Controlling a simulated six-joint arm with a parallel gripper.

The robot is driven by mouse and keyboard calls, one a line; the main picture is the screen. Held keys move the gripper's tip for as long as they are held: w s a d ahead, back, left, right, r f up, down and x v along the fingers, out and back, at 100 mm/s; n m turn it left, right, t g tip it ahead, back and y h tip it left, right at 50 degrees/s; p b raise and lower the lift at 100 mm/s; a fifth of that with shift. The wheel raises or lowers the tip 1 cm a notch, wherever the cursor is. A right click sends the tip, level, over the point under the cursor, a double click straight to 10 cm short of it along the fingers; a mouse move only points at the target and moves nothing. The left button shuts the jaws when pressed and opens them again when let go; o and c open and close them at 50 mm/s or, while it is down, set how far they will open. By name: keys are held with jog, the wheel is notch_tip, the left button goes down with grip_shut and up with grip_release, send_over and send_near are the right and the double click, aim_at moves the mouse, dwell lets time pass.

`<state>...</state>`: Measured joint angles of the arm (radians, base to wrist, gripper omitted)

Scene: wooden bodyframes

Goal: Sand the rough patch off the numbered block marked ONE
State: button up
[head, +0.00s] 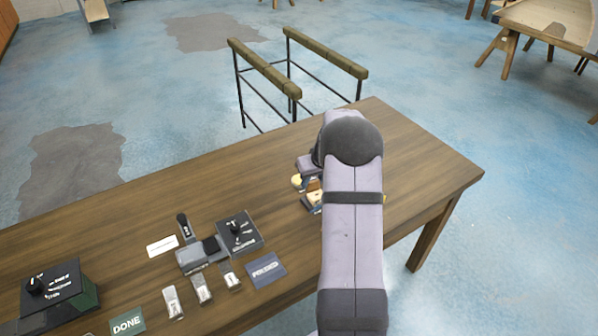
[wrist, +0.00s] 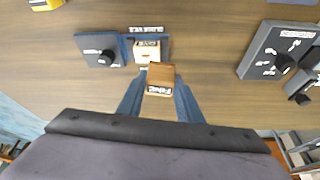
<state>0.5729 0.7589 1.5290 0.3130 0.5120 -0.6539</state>
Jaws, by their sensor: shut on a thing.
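In the wrist view my gripper (wrist: 160,92) is shut on a small brown block (wrist: 160,74), whose pale front label seems to read FINE. Just beyond it a pale wooden block (wrist: 147,46), with small lettering that may read ONE, sits between the dark jaws of a vice (wrist: 124,48). The held block partly covers the near side of that block in this view. I cannot tell whether the two touch, and no rough patch can be made out. In the head view my arm hides most of this; a bit of pale wood (head: 314,196) shows beside it.
A dark plate with a black knob (wrist: 106,57) adjoins the vice on the left. A grey dial box (wrist: 274,48) stands to the right. In the head view another dial box (head: 238,232), several small metal pieces (head: 202,290) and a green DONE sign (head: 127,322) lie on the wooden table (head: 420,165).

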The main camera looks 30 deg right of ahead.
jog(key=shift+w+d+r+n+b, duration=0.15)
jog(key=shift+w+r+n, duration=0.1)
jog(key=shift+w, duration=0.3)
jog(key=shift+w+d+r+n+b, duration=0.15)
jog(key=shift+w+n, duration=0.1)
jog(key=shift+w, duration=0.25)
jog(key=shift+n+y, duration=0.4)
jog(key=shift+n, duration=0.1)
jog(key=shift+f, duration=0.1)
